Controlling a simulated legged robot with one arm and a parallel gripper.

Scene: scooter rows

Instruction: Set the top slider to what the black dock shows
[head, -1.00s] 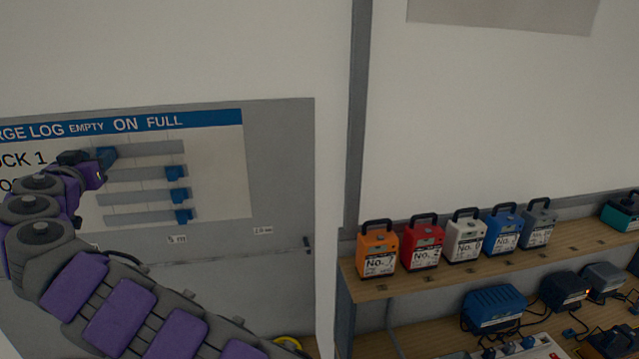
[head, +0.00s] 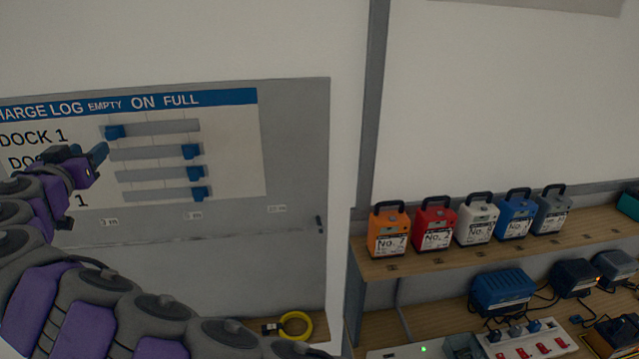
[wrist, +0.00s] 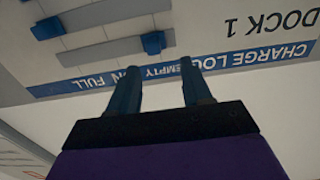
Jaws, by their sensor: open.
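The charge log board (head: 250,185) shows in the head view with several sliders on grey tracks. The top slider's blue knob (head: 115,131) is at the left end of its track, under EMPTY. It also shows in the upside-down wrist view (wrist: 153,42). The lower knobs are toward the right, under FULL. My gripper (head: 98,155) is open and empty, below and left of the top knob and apart from it. In the wrist view my two fingers (wrist: 160,92) are spread. The black dock (head: 572,278) is on the lower shelf, with an orange light at its right side.
Orange, red, white, blue and grey battery packs stand on the upper wooden shelf (head: 460,252). A blue dock (head: 500,292) is left of the black one, and a grey dock (head: 614,264) is right of it. A yellow coil (head: 296,325) lies below the board.

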